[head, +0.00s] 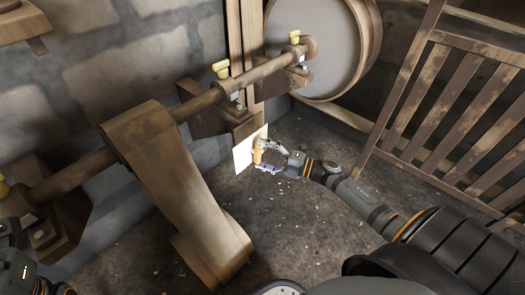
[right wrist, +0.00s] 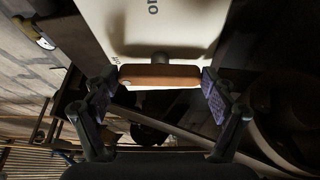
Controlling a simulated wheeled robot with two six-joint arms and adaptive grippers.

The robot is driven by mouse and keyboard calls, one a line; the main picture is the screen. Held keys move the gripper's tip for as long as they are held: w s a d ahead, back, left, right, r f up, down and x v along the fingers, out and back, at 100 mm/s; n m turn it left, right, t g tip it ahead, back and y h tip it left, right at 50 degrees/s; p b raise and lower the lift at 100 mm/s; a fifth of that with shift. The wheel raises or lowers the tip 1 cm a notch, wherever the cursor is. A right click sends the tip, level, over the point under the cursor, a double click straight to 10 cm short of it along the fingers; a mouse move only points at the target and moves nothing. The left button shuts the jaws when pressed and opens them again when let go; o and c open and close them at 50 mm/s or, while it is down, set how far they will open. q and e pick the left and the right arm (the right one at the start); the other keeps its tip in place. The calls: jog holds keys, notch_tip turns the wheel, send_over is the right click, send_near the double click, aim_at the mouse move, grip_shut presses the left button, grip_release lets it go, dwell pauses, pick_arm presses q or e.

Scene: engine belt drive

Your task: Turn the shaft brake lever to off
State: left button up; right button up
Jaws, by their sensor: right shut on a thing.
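The shaft brake lever is a wooden-brown handle (head: 258,150) on a pale plate (head: 243,151), below the shaft's middle bearing. In the right wrist view, the handle (right wrist: 160,75) lies as a level bar on a dark stem in front of the pale plate (right wrist: 150,30). Dark lettering on the plate is cut off and partly hidden. My right gripper (head: 267,158) is at the handle, and its two purple-padded fingers (right wrist: 161,83) are at the bar's two ends, shut on it. Only part of my left arm shows at the lower left; its fingers are out of view.
A long shaft (head: 190,108) on bearing blocks carries a wide belt (head: 180,185) slanting to the floor. A large wheel (head: 315,45) stands behind, against the stone wall (head: 105,75). The floor (head: 310,215) near the gripper is clear.

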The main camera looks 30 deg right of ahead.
jog(key=shift+n+p, duration=0.35)
jog(key=shift+n, duration=0.25)
jog(key=o, duration=1)
jog(key=v, duration=1.2)
jog(key=shift+r, duration=0.35)
